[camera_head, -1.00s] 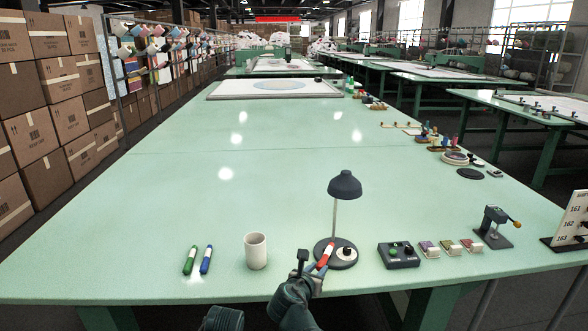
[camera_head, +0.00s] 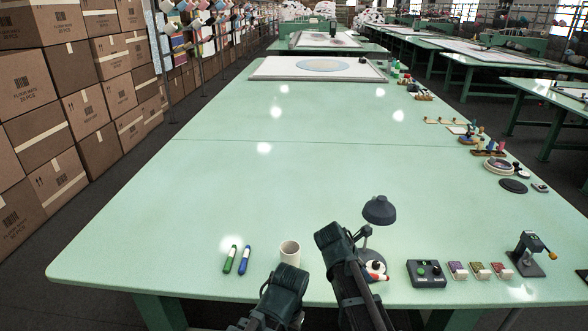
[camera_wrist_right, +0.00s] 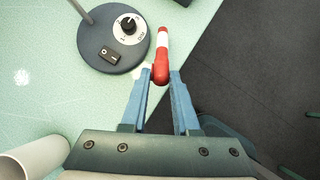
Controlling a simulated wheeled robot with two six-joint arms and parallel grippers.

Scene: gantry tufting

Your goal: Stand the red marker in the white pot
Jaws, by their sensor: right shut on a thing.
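The red marker (camera_wrist_right: 162,52), red with a white band, is pinched between the fingertips of my right gripper (camera_wrist_right: 160,78) in the right wrist view. A bit of its red shows beside the lamp base in the head view (camera_head: 386,278). The rest there is hidden behind my right arm. The white pot (camera_head: 290,252) stands upright on the table, left of my right arm. Its pale rim and side show at the lower left of the right wrist view (camera_wrist_right: 30,158). My left gripper (camera_head: 287,280) is in front of the pot; its fingers are hidden.
The desk lamp (camera_head: 379,211) stands just beyond the held marker. Green (camera_head: 230,259) and blue (camera_head: 244,260) markers lie left of the pot. A control box (camera_head: 426,273) is at the right. The table's front edge is close; its middle is clear.

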